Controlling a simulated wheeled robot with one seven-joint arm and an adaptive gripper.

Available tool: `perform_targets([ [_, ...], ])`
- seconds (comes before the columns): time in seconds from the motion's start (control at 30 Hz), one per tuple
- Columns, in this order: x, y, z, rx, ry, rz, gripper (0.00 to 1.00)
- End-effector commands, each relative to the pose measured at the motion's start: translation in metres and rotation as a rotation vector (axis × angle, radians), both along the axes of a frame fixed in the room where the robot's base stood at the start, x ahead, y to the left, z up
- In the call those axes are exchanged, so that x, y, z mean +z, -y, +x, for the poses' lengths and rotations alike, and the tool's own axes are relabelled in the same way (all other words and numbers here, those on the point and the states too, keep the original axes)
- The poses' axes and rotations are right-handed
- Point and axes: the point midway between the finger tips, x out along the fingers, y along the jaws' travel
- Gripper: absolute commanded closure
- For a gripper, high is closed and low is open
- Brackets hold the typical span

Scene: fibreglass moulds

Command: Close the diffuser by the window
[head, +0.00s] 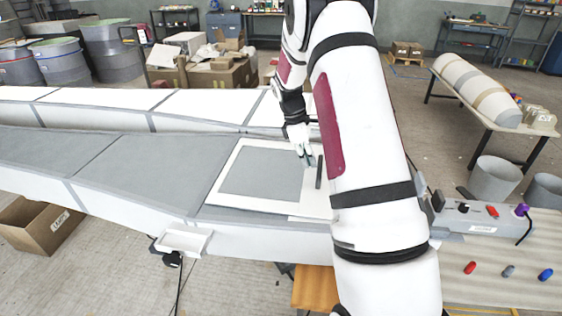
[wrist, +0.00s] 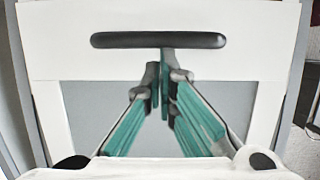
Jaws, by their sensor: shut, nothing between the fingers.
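A flat panel with a white frame (head: 255,203) and a grey middle (head: 262,172) lies in the top of the long grey mould. I take it for the diffuser, though nothing labels it. A dark bar handle (head: 319,172) sits on its white right side; in the wrist view the handle (wrist: 115,40) runs across a white strip. My gripper (head: 307,160) is beside the handle. In the wrist view its green fingers (wrist: 160,72) are shut together, their tips overlapping the handle's lower edge. I cannot tell whether they touch it. My arm hides what lies right of the panel.
A control box (head: 475,215) with knobs stands on a bench at right. A small white tray (head: 184,240) juts from the mould's near side. A cardboard box (head: 42,225) is on the floor at left. Open floor (head: 440,140) lies right of my arm.

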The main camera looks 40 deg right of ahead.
Motion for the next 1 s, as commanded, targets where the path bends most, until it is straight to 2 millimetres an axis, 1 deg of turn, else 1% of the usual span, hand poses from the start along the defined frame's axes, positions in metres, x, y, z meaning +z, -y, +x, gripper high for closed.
perform_targets([
  [0.03, 0.004, 0.016, -0.019, -0.006, -0.004, 0.000, 1.00],
  [0.2, 0.004, 0.058, -0.063, -0.007, -0.003, 0.000, 1.00],
  [0.4, 0.003, 0.102, -0.107, -0.006, -0.002, 0.000, 1.00],
  [0.5, 0.002, 0.120, -0.124, -0.003, -0.001, 0.000, 1.00],
  [0.7, 0.002, 0.146, -0.148, -0.002, 0.000, -0.001, 1.00],
  [0.83, 0.001, 0.155, -0.157, -0.001, 0.000, 0.000, 1.00],
  [1.0, 0.001, 0.159, -0.161, 0.001, -0.001, 0.000, 1.00],
])
